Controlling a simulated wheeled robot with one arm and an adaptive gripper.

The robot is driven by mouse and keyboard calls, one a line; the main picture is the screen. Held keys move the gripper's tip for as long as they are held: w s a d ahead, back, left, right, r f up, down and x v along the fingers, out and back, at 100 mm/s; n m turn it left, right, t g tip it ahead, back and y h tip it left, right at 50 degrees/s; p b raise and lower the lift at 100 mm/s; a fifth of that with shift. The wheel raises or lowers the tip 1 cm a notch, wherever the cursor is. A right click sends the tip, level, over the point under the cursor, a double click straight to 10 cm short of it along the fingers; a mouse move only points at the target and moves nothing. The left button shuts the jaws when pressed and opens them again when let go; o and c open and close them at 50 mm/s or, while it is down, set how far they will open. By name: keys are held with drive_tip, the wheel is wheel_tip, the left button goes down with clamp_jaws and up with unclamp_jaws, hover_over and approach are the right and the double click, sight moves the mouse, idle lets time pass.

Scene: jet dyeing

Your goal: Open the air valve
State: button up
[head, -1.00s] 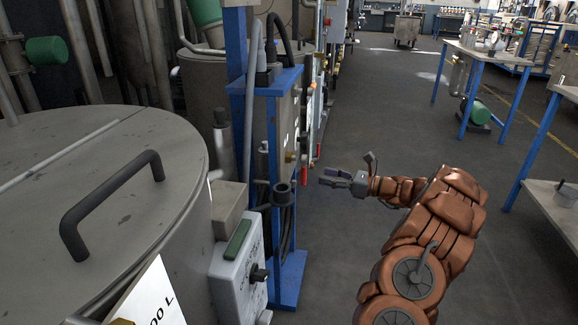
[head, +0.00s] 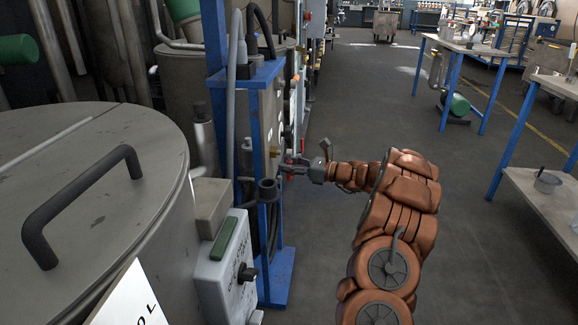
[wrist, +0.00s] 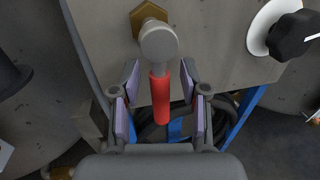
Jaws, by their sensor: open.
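The air valve (wrist: 158,42) shows in the wrist view with a brass hex fitting, a grey rounded body and a red handle (wrist: 160,98) that points down in the picture. My gripper (wrist: 160,92) is open, with one finger on each side of the red handle and a gap on both sides. In the head view my gripper (head: 286,166) is at the edge of the panel on the blue frame. The handle is hard to make out there, as the gripper and the panel edge overlap it.
A black knob on a white dial (wrist: 292,36) sits right of the valve on the same panel. The blue frame (head: 262,130) and a grey control box (head: 226,265) stand beside the large vat (head: 90,190). The floor to the right is open, with a workbench (head: 545,195) beyond.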

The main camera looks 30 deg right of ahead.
clamp_jaws()
idle(0.6)
